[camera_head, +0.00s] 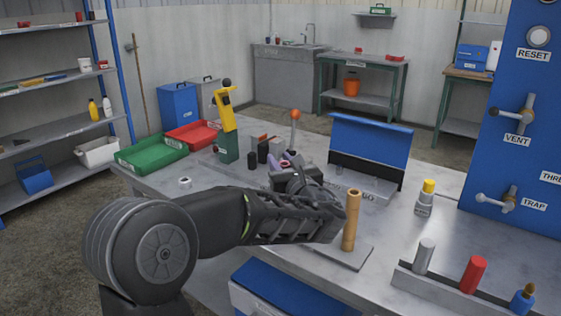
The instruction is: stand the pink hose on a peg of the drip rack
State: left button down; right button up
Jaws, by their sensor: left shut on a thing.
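My left gripper (290,172) is over the middle of the bench, with its arm coming in from the left. Its fingers are small and dark here and partly hidden by the wrist. A small pink piece (291,157), which looks like the pink hose, shows at the fingers, and the gripper is shut on it. Most of the hose is hidden. Several short dark upright pieces (251,160) stand just behind and left of the gripper. I cannot tell for sure whether they belong to the drip rack. My right gripper is not in view.
A tan upright cylinder (351,222) on a flat plate stands close right of my wrist. A holder (405,276) with grey, red and blue pieces is at the front right. A yellow-capped bottle (425,199), blue panel (369,142), green tray (150,154) and red tray (191,135) are around.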

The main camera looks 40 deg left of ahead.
pick_arm(q)
jog(key=shift+f+b, duration=0.4)
jog(key=shift+f, duration=0.2)
jog(key=c, duration=1.1)
grip_release()
jog(key=shift+r, duration=0.1)
jog(key=v, duration=0.8)
